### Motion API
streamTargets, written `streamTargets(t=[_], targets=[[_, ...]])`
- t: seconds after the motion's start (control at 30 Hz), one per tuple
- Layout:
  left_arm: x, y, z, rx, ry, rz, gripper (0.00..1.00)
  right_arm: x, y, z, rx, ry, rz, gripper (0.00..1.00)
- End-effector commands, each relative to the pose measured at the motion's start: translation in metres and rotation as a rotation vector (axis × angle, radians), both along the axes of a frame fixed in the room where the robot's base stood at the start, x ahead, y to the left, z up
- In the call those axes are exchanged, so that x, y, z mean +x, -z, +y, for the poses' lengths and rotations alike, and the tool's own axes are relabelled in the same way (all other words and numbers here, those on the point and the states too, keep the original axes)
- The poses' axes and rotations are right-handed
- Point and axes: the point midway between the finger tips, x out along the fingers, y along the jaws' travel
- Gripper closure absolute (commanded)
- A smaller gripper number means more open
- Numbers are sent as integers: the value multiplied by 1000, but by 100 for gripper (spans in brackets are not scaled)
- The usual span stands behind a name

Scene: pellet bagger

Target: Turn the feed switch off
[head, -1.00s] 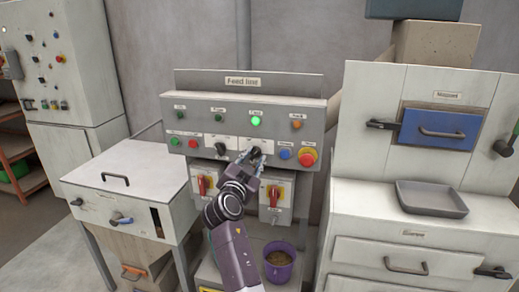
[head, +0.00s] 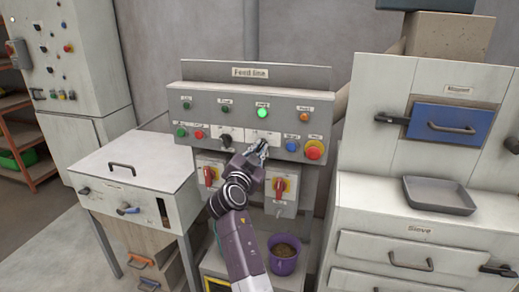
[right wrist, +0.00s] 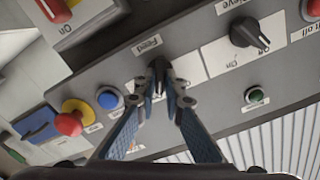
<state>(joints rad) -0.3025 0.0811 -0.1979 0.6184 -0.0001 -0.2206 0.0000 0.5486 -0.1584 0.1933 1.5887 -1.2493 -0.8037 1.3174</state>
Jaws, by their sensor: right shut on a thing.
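The feed switch is a black rotary knob (right wrist: 158,68) on a white plate by a label reading "Feed" in the right wrist view. My right gripper (right wrist: 160,92) is shut on this knob, one fingertip on each side. In the head view the right gripper (head: 259,150) covers most of the switch on the grey "Feed line" panel (head: 188,100). A green lamp (head: 262,113) above the switch is lit. The knob's exact setting is hard to read between the fingers. My left gripper is not in view.
A second black switch (head: 226,140) sits to the left. A blue button (head: 291,146) and red mushroom button (head: 314,149) are close on the right. Red-handled switches (head: 280,186) and a purple bucket (head: 284,262) are below. The white hopper cabinet (head: 130,180) stands left.

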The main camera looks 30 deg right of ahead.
Motion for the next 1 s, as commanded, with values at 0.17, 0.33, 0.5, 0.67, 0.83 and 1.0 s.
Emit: streamTargets(t=[0.17, 0.33, 0.5, 0.67, 0.83, 1.0], targets=[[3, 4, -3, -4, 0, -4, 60, 0, 0, 0, -29, 0, 32, 100], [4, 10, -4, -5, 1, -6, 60, 0, 1, 0, -91, 0, 103, 100], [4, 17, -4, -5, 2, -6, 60, 1, 0, 0, -184, 1, 213, 100], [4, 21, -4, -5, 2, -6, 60, 1, 0, 1, -283, 0, 328, 100], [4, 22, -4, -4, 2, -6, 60, 2, -1, 1, -389, 0, 452, 100], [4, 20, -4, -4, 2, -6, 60, 2, -2, 2, -486, 1, 566, 100]])
